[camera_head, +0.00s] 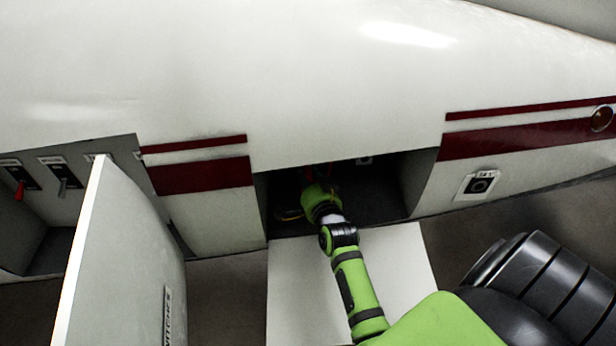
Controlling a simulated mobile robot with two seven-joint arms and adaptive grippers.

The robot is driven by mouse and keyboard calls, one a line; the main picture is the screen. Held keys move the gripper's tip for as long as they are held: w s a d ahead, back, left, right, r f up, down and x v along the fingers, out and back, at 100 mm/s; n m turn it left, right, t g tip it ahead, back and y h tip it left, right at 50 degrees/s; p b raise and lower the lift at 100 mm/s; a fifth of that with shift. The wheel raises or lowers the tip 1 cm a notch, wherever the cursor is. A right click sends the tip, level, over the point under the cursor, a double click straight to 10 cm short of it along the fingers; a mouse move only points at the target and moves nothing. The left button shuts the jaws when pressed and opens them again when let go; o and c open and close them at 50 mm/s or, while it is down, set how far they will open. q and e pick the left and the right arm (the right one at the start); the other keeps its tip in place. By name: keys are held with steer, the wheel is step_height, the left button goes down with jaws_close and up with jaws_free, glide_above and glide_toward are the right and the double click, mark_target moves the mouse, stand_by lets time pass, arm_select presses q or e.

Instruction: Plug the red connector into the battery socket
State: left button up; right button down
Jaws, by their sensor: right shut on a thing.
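My right gripper (321,180) is inside a dark open compartment (385,190) in the white body, at the end of my green arm. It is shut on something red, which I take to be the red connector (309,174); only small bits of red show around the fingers. A yellowish cable-like piece (289,213) lies at the left of the compartment. I cannot make out the battery socket: the inside is dark and my gripper covers part of it. My left gripper is not in view.
An open white panel (285,290) hangs below the compartment, under my right arm. At left, a white door (125,260) stands open beside a recess with a red switch (19,183) and other switches.

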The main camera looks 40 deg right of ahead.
steer(key=shift+w+d+r, duration=0.1)
steer(key=shift+w+r, duration=0.05)
steer(key=shift+r, duration=0.25)
steer(key=c, duration=1)
jaws_free()
steer(key=shift+o, duration=1.2)
steer(key=shift+w+d+f, duration=0.1)
steer(key=shift+w, duration=0.05)
steer(key=shift+w+d+f, duration=0.1)
steer(key=shift+w+f, duration=0.1)
steer(key=shift+f, duration=0.1)
steer(key=shift+o, duration=0.8)
steer(key=shift+s+a, duration=0.2)
steer(key=shift+s, duration=0.1)
